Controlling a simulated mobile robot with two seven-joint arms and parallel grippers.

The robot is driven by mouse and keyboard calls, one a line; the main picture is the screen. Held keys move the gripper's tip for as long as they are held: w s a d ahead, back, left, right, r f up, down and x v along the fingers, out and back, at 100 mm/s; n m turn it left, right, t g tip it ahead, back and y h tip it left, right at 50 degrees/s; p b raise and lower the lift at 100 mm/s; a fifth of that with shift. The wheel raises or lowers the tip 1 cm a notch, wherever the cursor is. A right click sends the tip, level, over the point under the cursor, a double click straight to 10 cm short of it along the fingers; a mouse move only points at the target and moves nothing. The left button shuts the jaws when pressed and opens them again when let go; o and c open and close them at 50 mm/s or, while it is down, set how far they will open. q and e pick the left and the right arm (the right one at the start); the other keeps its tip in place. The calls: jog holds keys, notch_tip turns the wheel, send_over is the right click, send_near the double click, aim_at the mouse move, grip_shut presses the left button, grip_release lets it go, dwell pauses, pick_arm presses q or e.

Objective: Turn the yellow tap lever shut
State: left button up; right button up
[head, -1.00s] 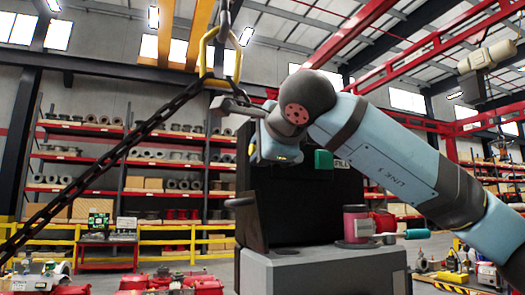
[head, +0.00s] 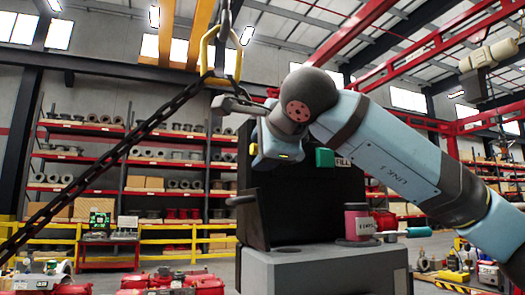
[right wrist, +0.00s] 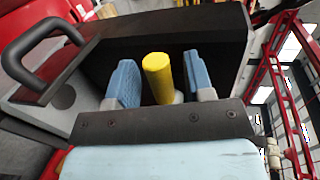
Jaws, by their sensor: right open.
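The yellow tap lever (right wrist: 158,75) shows in the right wrist view as a thick yellow cylinder with a rounded end. It stands between the two blue fingers of my right gripper (right wrist: 160,62). The fingers are apart, with a visible gap on each side of the lever, so it is not clamped. My left gripper is in neither current view.
A dark handle (right wrist: 38,45) sticks out left of the lever in the right wrist view. A pink-red canister (head: 356,222) stands on the grey cabinet (head: 325,268). A dark chain (head: 100,163) hangs across the left. Shelves and a yellow railing stand behind.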

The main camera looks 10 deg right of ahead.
jog(key=b+v, duration=0.3)
jog(key=v, duration=1)
jog(key=shift+s, duration=0.3)
